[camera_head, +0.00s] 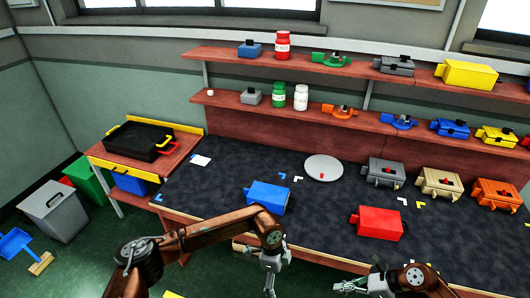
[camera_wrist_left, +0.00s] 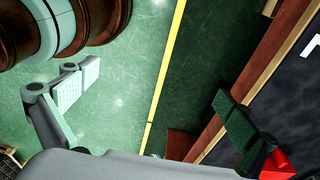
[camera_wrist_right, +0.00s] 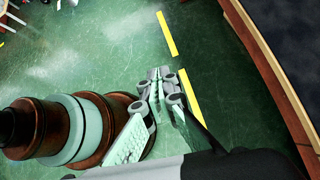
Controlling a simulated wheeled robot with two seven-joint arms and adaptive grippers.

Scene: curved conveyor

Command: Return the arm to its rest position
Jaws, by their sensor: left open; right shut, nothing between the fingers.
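My left arm reaches in from the left in the head view, and its gripper (camera_head: 270,283) hangs pointing down in front of the table (camera_head: 215,218). In the left wrist view the left gripper (camera_wrist_left: 160,105) has its two fingers wide apart, with only floor between them. My right gripper (camera_head: 350,287) is at the bottom of the head view, in front of the table's near edge and pointing left. In the right wrist view the right gripper (camera_wrist_right: 160,85) is shut, its fingers meeting over bare floor with nothing held.
A blue box (camera_head: 266,196) and a red box (camera_head: 380,223) stand on the dark tabletop, with a white round plate (camera_head: 323,167) behind. Grey (camera_head: 385,172), tan (camera_head: 440,182) and orange (camera_head: 496,194) boxes stand at right. Shelves (camera_head: 240,101) hold jars and boxes. Green floor (camera_wrist_right: 80,60) lies beneath both grippers.

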